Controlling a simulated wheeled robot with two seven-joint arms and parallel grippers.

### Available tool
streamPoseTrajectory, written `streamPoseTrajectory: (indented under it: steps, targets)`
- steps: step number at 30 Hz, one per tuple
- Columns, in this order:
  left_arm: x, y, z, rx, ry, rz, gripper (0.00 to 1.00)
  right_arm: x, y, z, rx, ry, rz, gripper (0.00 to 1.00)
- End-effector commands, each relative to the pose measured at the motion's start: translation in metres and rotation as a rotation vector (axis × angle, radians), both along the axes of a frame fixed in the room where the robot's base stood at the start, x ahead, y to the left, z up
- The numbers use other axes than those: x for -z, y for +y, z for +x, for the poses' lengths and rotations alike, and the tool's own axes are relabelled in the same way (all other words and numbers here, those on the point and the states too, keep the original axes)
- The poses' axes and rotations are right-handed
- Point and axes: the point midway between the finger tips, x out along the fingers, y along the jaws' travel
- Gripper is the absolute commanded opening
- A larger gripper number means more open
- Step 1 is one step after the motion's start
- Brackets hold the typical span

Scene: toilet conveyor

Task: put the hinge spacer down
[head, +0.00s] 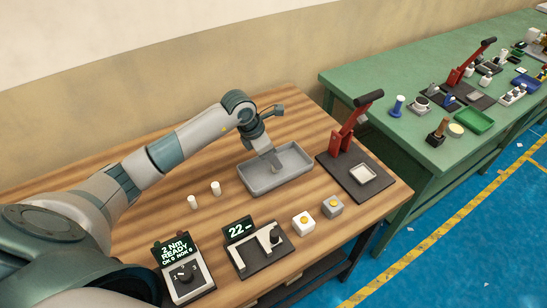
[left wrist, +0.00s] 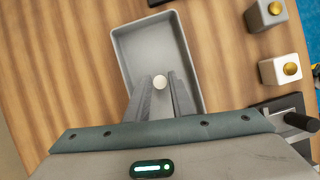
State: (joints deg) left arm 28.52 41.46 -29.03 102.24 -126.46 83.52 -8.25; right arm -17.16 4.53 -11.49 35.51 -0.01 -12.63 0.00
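The hinge spacer (left wrist: 160,82) shows in the left wrist view as a small white round piece seen end-on. It sits between the fingertips of my left gripper (left wrist: 161,88), and both fingers appear to touch its sides. The gripper points down inside the grey tray (left wrist: 122,50). In the head view my left gripper (head: 275,163) reaches down into the tray (head: 252,187), and the spacer is hard to make out there. I cannot tell whether the spacer touches the tray floor. My right gripper is not in view.
Two white cylinders (head: 216,188) stand on the wooden table left of the tray. A red-levered press (head: 343,140) stands right of it. Two button boxes (head: 304,224), a gauge showing 22 (head: 258,250) and a torque unit (head: 188,275) line the front.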

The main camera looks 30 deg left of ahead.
Motion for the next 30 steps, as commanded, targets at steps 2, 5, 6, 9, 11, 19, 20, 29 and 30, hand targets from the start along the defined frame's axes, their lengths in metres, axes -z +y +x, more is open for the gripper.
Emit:
streamPoseTrajectory:
  steps: [2, 5, 6, 9, 11, 19, 20, 29, 30]
  targets:
    - [-0.001, 0.0, 0.0, 0.0, 0.0, 0.0, 0.35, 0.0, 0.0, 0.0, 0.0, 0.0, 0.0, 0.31]
    - [-0.001, 0.0, 0.0, 0.0, 0.0, 0.0, 0.35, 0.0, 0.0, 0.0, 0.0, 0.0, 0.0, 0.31]
    - [-0.001, 0.0, 0.0, 0.0, 0.0, 0.0, 0.35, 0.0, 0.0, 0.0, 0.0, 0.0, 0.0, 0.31]
    - [-0.001, 0.0, 0.0, 0.0, 0.0, 0.0, 0.35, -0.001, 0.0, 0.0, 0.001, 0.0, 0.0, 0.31]
    - [-0.001, 0.0, 0.0, 0.0, 0.0, 0.0, 0.35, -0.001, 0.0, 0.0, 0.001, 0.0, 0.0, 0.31]
    - [-0.014, 0.004, -0.002, 0.001, -0.005, 0.001, 0.35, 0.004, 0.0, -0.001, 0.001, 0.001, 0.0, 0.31]
    - [-0.017, 0.004, -0.004, 0.001, -0.005, 0.001, 0.35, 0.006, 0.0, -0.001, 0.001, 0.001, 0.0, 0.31]
    - [-0.064, 0.018, -0.019, 0.0, -0.006, 0.002, 0.35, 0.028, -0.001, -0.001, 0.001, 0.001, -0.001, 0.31]
    - [-0.07, 0.019, -0.021, 0.001, -0.005, 0.002, 0.35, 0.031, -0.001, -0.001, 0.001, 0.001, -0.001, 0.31]
